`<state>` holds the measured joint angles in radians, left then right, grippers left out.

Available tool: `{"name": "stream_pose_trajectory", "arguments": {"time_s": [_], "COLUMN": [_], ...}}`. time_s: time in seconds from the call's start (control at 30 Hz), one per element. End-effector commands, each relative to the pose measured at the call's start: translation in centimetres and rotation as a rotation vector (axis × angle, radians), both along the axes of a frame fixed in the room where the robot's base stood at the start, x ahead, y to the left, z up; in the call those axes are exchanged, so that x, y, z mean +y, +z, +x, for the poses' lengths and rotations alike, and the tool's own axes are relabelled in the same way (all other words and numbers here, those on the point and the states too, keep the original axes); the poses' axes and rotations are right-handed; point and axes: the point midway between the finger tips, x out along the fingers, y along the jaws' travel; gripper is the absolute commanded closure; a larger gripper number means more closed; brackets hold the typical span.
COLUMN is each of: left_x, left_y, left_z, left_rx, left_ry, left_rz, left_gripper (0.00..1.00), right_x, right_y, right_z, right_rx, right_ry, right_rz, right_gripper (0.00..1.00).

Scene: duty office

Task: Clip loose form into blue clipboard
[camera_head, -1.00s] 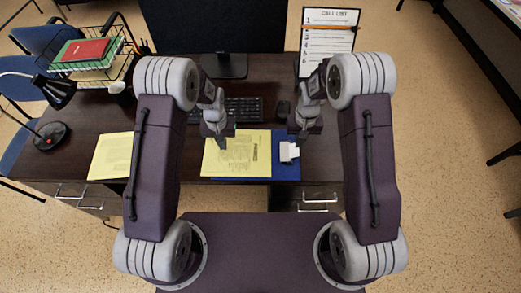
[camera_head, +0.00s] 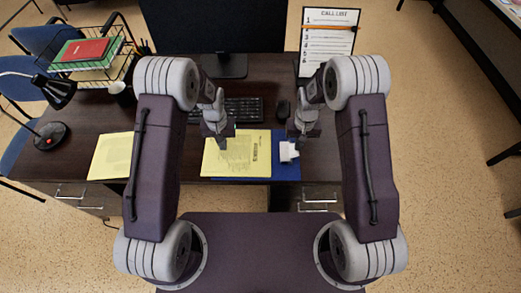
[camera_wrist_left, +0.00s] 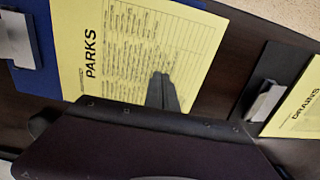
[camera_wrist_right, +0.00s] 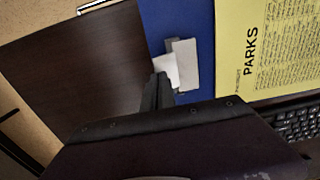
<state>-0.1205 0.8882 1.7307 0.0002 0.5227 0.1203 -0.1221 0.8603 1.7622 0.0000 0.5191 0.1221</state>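The blue clipboard (camera_head: 287,172) lies on the desk with its silver-white clip (camera_head: 289,151) at its right end. The yellow PARKS form (camera_head: 236,157) lies over the board. A blue strip shows between its heading edge and the clip in the right wrist view (camera_wrist_right: 206,30). My left gripper (camera_wrist_left: 162,90) is shut, its fingertips low over or on the form's printed face; contact is unclear. My right gripper (camera_wrist_right: 155,92) looks shut, its tips at the clip's lever (camera_wrist_right: 166,70), seemingly touching it. The clip looks tilted up. Its jaw is partly hidden.
A keyboard (camera_head: 243,108), mouse (camera_head: 283,108) and monitor stand (camera_head: 224,66) are behind. A lamp (camera_head: 52,134) stands at far left. A CALL LIST board (camera_head: 327,45) is at the back right.

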Motion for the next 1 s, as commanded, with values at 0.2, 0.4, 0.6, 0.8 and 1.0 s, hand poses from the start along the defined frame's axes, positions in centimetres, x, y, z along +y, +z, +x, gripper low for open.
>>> {"name": "stream_pose_trajectory", "arguments": {"time_s": [0.2, 0.4, 0.6, 0.8, 1.0], "left_x": [0.0, 0.0, 0.0, 0.0, 0.0], "left_y": [0.0, 0.0, 0.0, 0.0, 0.0], "left_z": [0.0, 0.0, 0.0, 0.0, 0.0], "left_rx": [0.0, 0.0, 0.0, 0.0, 0.0], "left_ry": [0.0, 0.0, 0.0, 0.0, 0.0], "left_rz": [0.0, 0.0, 0.0, 0.0, 0.0], "left_gripper": [1.0, 1.0, 1.0, 1.0, 1.0], "right_x": [0.0, 0.0, -0.1, -0.1, -0.2], "right_y": [-0.4, -0.5, -0.7, -1.0, -1.2], "right_z": [0.0, 0.0, 0.0, 0.0, 0.0], "right_rx": [0.0, 0.001, 0.001, 0.001, 0.001], "right_ry": [0.0, 0.0, 0.0, 0.0, 0.0], "right_rz": [0.0, 0.0, 0.0, 0.0, 0.0], "right_gripper": [1.0, 1.0, 1.0, 1.0, 1.0]}}
